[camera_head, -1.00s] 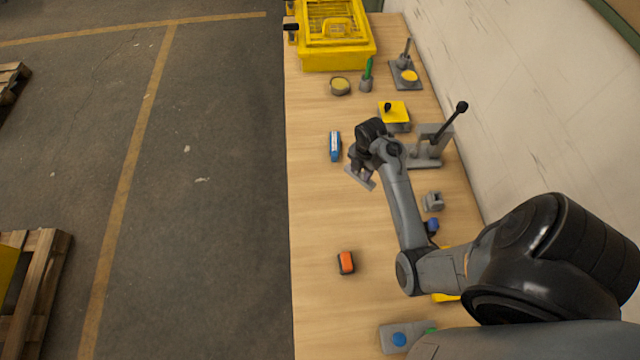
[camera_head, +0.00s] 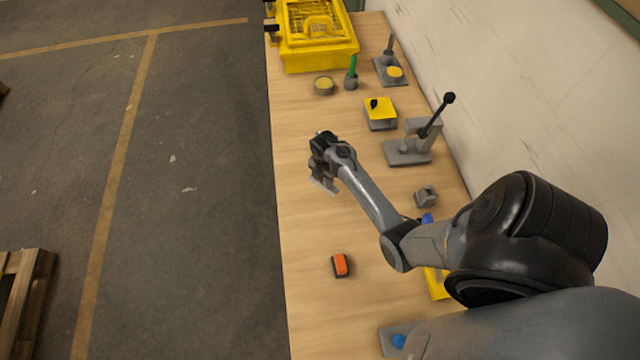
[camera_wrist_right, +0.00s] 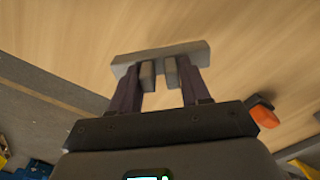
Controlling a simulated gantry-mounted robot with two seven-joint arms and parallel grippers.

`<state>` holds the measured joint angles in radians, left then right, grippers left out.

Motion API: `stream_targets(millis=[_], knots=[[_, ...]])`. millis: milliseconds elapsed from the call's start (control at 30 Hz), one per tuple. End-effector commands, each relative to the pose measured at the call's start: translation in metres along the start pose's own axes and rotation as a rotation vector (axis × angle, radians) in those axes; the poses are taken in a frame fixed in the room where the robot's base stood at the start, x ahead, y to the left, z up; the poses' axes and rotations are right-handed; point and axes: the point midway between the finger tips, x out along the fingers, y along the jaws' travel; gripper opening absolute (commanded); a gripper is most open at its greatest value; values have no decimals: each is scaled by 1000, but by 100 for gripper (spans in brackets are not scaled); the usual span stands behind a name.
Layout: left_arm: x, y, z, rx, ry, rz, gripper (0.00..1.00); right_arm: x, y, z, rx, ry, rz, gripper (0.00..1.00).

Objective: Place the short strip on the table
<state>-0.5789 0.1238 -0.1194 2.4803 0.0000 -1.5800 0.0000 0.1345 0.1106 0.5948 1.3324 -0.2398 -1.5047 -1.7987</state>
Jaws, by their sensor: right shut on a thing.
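The short strip (camera_wrist_right: 160,55) is a plain grey bar held crosswise at the fingertips of my right gripper (camera_wrist_right: 158,75) in the right wrist view. In the head view my right gripper (camera_head: 320,178) points down over the wooden table (camera_head: 300,225), left of the table's middle, and the grey strip (camera_head: 324,187) shows at its tips. The gripper is shut on the strip. I cannot tell from these views whether the strip touches the table. My left gripper is not in view.
A lever press (camera_head: 410,150), a yellow-topped block (camera_head: 380,112) and a small grey part (camera_head: 426,196) stand to the right. A yellow crate (camera_head: 318,45) is at the far end. The table's left edge is close; wood around the gripper is clear.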

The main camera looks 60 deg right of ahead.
Motion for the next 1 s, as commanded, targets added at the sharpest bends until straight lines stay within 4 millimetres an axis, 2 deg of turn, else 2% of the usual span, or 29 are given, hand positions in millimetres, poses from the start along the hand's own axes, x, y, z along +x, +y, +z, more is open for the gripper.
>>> stream_targets(millis=[167, 300, 600, 1000], knots=[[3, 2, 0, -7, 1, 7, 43, 9, 15, -1, 1, 0, 0, 16], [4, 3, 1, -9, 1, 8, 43, 14, 17, -1, 1, 0, 0, 16], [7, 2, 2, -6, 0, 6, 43, 47, 16, -1, 0, 0, 0, 16], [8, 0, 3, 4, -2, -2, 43, 51, 16, -1, 0, -1, 0, 16]])
